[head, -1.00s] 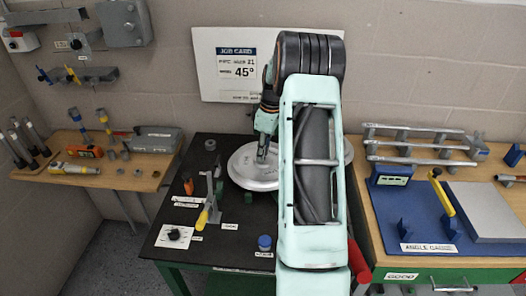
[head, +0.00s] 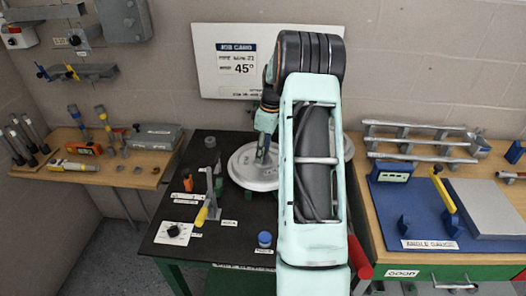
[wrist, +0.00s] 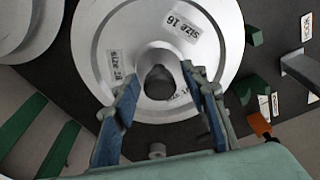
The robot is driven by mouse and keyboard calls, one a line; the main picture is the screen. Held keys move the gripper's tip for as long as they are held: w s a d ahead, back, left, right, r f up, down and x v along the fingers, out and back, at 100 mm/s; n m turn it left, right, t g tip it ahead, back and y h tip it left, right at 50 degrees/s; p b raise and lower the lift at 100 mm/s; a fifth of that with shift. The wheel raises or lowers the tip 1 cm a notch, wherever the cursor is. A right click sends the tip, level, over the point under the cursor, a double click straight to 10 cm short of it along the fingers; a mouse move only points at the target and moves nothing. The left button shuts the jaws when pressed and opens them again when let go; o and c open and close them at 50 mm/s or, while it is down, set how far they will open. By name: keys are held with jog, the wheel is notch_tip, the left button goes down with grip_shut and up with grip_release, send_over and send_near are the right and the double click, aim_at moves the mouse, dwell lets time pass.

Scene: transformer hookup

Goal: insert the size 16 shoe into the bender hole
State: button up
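The size 16 shoe is a round, pale grey disc (wrist: 106,34) with "size 16" labels and a raised, hollow hub in its middle. In the head view the disc (head: 243,172) is over the dark table, partly hidden by my arm. My gripper (wrist: 162,76) has one finger on each side of the hub, and both fingertips appear to touch it. In the head view my gripper (head: 262,158) is at the disc's centre. I cannot tell whether the disc rests on the table. No bender hole can be made out.
A second pale disc (wrist: 18,25) lies beside it. A yellow-handled lever (head: 202,215), an orange item (head: 188,183), a dial plate (head: 174,233) and a blue-capped item (head: 264,240) stand on the table's front left. The angle gauge bench (head: 428,245) is at right.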

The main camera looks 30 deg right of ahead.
jog(key=shift+f, duration=0.1)
jog(key=shift+r+p, duration=1.5)
jog(key=shift+r, duration=1.05)
notch_tip(320, 180, up, 12)
jog(key=s, duration=0.1)
jog(key=shift+s+d, duration=0.15)
jog(key=shift+d, duration=0.3)
